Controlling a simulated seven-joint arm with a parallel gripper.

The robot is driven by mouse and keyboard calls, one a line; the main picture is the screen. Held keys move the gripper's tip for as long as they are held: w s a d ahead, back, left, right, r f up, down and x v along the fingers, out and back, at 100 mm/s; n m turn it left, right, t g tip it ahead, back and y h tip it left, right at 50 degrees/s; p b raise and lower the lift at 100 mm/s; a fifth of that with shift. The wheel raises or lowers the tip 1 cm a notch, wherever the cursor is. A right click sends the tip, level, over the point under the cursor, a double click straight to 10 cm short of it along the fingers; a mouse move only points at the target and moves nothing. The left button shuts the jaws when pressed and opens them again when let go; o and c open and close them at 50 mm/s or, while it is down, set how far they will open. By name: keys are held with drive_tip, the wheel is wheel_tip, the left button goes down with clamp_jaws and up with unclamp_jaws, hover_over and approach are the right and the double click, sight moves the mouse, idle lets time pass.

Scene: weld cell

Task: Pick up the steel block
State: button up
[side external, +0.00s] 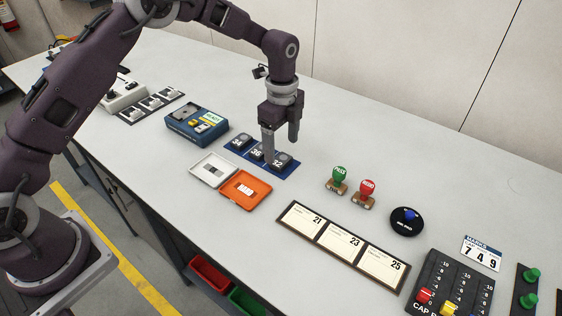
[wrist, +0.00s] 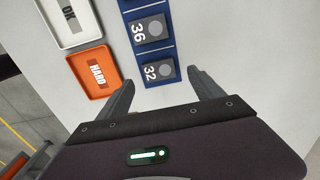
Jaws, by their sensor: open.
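Several grey metal blocks, each with a round spot on top, sit in a row on a blue numbered board (side external: 287,173). The labels read 34, 36 and 32. In the side view the 34 block (side external: 242,138) is at the left, the 36 block (side external: 256,149) in the middle and the 32 block (side external: 283,160) at the right. My gripper (side external: 281,148) is open and points down over the right end of the board. In the wrist view the 32 block (wrist: 160,71) lies between my open fingertips, with the 36 block (wrist: 151,29) beyond. I cannot tell whether a finger touches anything.
An orange tray marked HARD (side external: 245,190) and a white tray (side external: 213,169) lie beside the board. A blue tester (side external: 197,125) stands to the left.

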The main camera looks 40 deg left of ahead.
sight(281, 159)
wheel_tip(281, 159, down, 4)
drive_tip(key=shift+f, duration=0.1)
clamp_jaws()
idle(0.4)
